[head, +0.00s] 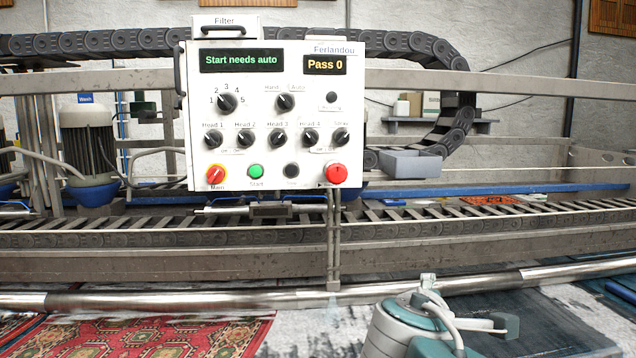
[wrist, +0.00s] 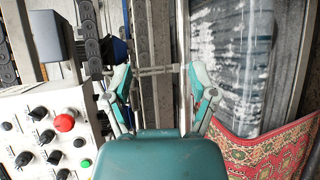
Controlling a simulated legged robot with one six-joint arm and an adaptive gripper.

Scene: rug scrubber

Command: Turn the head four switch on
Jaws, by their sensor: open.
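The head four switch (head: 311,137) is a black rotary knob in the row of head knobs on the white control panel (head: 360,90). It is labelled "Head 4", between the Head 3 knob and the rightmost knob. Its exact pointer direction is too small to tell. In the wrist view the panel lies turned at the left, and the same knob (wrist: 47,136) shows beside the red button. My gripper (wrist: 160,78) is open and empty, its teal fingers spread apart, to the right of the panel and not touching it. My teal and grey arm end is low right in the head view.
The red button (head: 336,174), green Start button (head: 256,171) and red-yellow Main switch (head: 216,175) sit below the knobs. The display (head: 241,60) reads "Start needs auto". A grey box (head: 411,164) stands right of the panel. A rail and roller (head: 180,300) run below.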

